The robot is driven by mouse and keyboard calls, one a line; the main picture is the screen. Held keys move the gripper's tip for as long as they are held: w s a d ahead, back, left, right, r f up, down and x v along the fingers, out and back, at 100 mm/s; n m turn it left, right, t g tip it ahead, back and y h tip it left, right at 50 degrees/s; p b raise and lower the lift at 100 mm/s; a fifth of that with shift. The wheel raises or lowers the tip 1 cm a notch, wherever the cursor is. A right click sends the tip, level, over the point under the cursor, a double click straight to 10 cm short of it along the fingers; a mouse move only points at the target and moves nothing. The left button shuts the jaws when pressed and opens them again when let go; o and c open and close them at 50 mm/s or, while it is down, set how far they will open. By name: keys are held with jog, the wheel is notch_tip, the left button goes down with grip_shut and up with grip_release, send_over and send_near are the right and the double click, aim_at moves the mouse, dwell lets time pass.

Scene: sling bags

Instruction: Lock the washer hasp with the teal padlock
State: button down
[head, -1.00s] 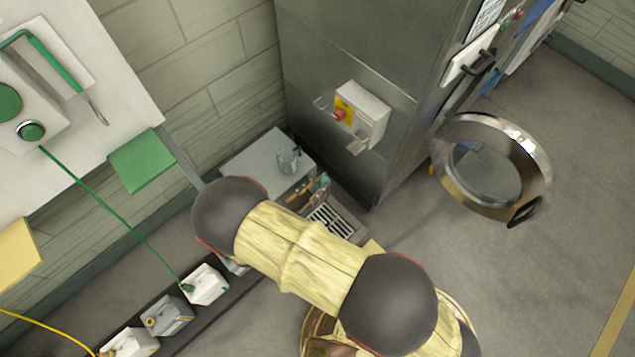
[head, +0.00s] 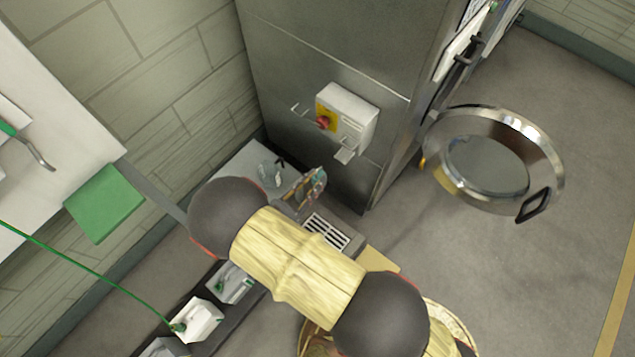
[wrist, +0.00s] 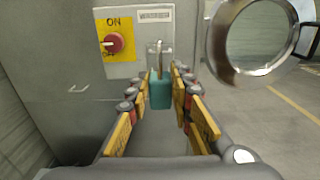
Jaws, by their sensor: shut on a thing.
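The teal padlock (wrist: 160,92) is upright between the yellow-padded fingers of my gripper (wrist: 161,98), which is shut on it. Its silver shackle (wrist: 160,55) points up. I cannot tell whether shackle and tab touch. In the head view the box (head: 348,117) is on the grey steel cabinet, with the tab (head: 345,156) below it.
The red knob (wrist: 115,43) sits on a yellow ON plate. A thin metal bracket (head: 299,110) sticks out left of the box. The round washer door (head: 490,165) hangs open at right. Floor at right is clear.

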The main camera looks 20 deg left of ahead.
aim_at(323, 172)
dwell(0.3)
jog(key=shift+f+x, duration=0.2)
jog(key=shift+x, duration=1.15)
jog(key=shift+f+x, duration=0.15)
jog(key=shift+x, duration=1.2)
jog(key=shift+w+d, duration=0.2)
jog(key=shift+w, duration=0.4)
jog(key=shift+w+d, duration=0.1)
jog(key=shift+w, duration=0.25)
jog(key=shift+w+d, duration=0.1)
jog(key=shift+w, duration=0.2)
jog(key=shift+w+d, duration=0.1)
jog(key=shift+w, duration=0.25)
jog(key=shift+w+d, duration=0.1)
jog(key=shift+w, duration=0.2)
jog(key=shift+w+d, duration=0.1)
jog(key=shift+w, duration=0.25)
jog(key=shift+w, duration=0.3)
